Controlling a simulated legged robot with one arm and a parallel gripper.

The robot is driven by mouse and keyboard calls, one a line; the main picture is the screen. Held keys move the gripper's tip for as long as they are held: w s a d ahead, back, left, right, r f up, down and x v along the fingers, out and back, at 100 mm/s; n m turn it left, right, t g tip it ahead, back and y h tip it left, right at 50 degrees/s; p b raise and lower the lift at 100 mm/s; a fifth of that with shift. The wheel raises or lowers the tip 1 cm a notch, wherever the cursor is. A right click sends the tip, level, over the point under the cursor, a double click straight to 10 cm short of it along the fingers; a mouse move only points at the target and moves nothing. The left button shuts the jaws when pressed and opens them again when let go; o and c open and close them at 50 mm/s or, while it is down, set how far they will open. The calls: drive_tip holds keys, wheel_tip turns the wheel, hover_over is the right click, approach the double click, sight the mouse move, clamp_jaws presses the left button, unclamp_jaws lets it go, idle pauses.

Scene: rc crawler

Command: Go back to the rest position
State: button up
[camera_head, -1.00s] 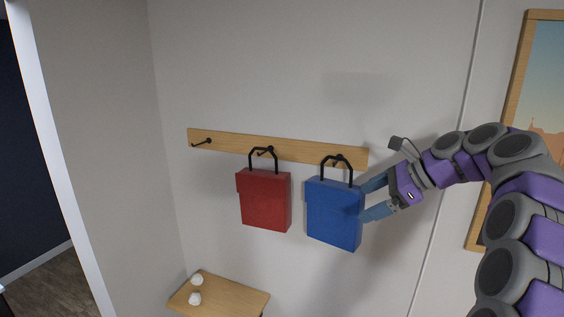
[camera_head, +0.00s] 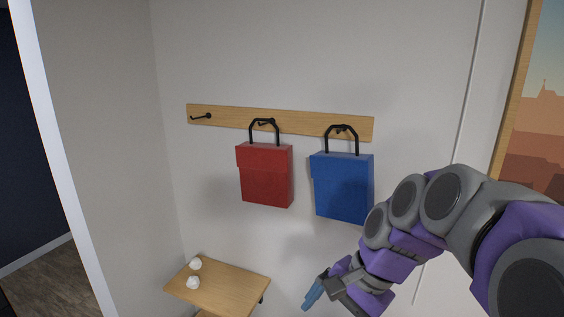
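My gripper (camera_head: 312,295) is low in the head view, below and apart from the bags. One blue finger shows clearly and points down and left; I cannot tell how far apart the fingers are. My purple and grey arm comes in from the right. A blue bag (camera_head: 342,188) hangs by its black handle from the right hook of a wooden rack (camera_head: 222,117). A red bag (camera_head: 265,175) hangs from the middle hook. The left hook (camera_head: 201,117) is bare.
A small wooden shelf or table (camera_head: 225,287) with two white objects (camera_head: 194,273) stands below the rack, left of my gripper. A framed picture (camera_head: 540,130) is on the wall at the right. A dark opening is at the far left.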

drive_tip(key=s+d+f+n+g+h+b, duration=0.1)
drive_tip(key=s+d+f+n+h+b, duration=0.1)
drive_tip(key=s+f, duration=0.7)
drive_tip(key=s+d+f+n+h+b, duration=0.2)
drive_tip(key=s+f+n, duration=0.4)
drive_tip(key=s+f, duration=0.3)
drive_tip(key=s+d+b, duration=0.1)
drive_tip(key=s+b, duration=0.1)
drive_tip(key=shift+s+f+n+g+h, duration=0.15)
drive_tip(key=shift+s+n+g+h, duration=0.15)
drive_tip(key=shift+s+n+g, duration=0.1)
